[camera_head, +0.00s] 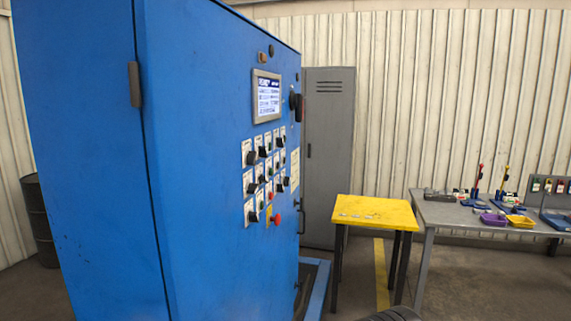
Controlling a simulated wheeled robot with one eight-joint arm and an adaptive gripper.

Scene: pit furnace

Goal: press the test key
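A tall blue control cabinet (75,150) fills the left half of the view, and its control face is seen at a steep angle. That face carries rows of dark switches on white label plates (250,212), with a red mushroom button (276,218) at the lower right. A lit display screen (267,96) sits above the rows. The labels are too small to read, so I cannot tell which control is the test key. My gripper is not in view.
A yellow-topped table (375,211) stands right of the cabinet with small flat items on it. A grey workbench (450,213) with trays and tools is at the right. A grey locker (325,150) stands behind. Open floor lies at the lower right.

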